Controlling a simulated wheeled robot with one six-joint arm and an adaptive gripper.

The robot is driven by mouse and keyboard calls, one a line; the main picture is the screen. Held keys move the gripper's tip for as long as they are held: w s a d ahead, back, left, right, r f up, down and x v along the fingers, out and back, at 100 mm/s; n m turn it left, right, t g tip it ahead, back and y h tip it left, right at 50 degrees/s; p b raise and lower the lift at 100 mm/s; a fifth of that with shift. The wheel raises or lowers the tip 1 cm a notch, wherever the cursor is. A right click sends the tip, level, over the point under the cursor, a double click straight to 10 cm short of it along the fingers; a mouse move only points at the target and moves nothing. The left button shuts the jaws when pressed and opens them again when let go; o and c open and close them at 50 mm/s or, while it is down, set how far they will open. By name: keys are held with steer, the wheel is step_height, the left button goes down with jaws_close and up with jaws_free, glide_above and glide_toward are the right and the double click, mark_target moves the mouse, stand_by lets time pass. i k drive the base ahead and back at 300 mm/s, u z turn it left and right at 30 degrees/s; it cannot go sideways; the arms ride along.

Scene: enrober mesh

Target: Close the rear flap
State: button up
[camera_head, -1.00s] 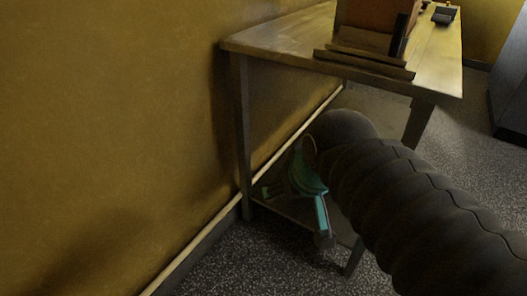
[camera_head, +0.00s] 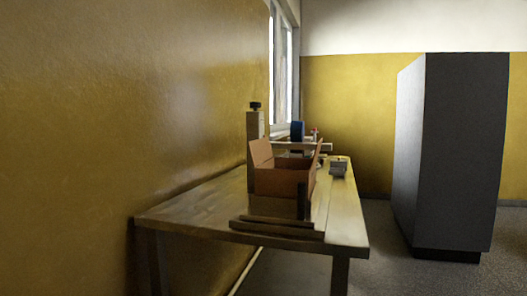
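An open cardboard box (camera_head: 280,182) stands on the wooden table (camera_head: 190,216). One flap (camera_head: 262,153) stands up at its left side and another (camera_head: 316,158) stands up at its right side. I cannot tell which flap is the rear one, and the far side of the box is hidden. My gripper and arm are not in this view.
Dark wooden strips (camera_head: 278,226) lie at the table's near edge, with a dark upright post (camera_head: 301,200) before the box. A post with a knob (camera_head: 255,140) and a blue roll (camera_head: 297,131) stand behind. A grey cabinet (camera_head: 455,150) is at right; the floor between is clear.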

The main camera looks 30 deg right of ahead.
mark_target(260, 150)
steer(key=z, duration=2.8)
steer(key=k, duration=1.8)
steer(key=u, duration=1.2)
steer(key=i, duration=1.65)
steer(key=z, duration=0.2)
steer(key=k, duration=0.6)
steer(key=u, duration=0.5)
steer(key=i, duration=0.15)
steer(key=z, duration=0.3)
